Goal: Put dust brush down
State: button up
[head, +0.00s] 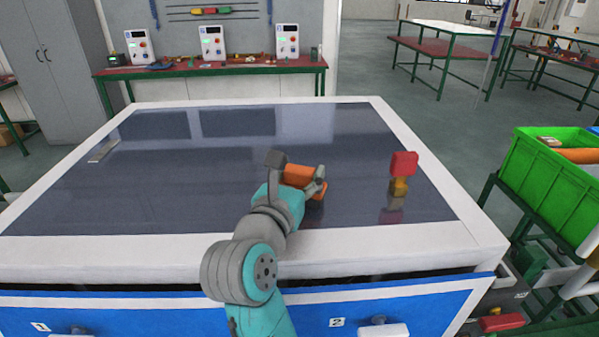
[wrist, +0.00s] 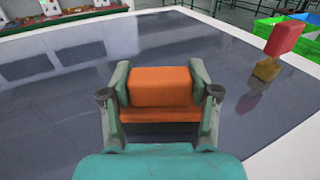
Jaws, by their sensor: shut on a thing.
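My gripper (head: 298,180) is low over the dark tabletop, near the front middle of the table. It is shut on an orange block-shaped thing, which I take to be the dust brush (head: 299,175). In the wrist view the orange brush (wrist: 160,87) sits between the two fingers, with its orange reflection just below it on the glossy top. Whether it touches the surface I cannot tell. Its bristles are not visible.
The white-rimmed table (head: 330,241) has a wide clear dark top. A red and yellow object (head: 403,164) stands to the right of my gripper. A flat grey piece (head: 104,151) lies at the far left. A green crate (head: 552,181) stands beyond the right edge.

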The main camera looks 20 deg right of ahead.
jog(key=shift+f, duration=0.1)
jog(key=o, duration=1.3)
jog(key=shift+s, duration=0.1)
jog(key=v, duration=1.2)
jog(key=shift+a, duration=0.1)
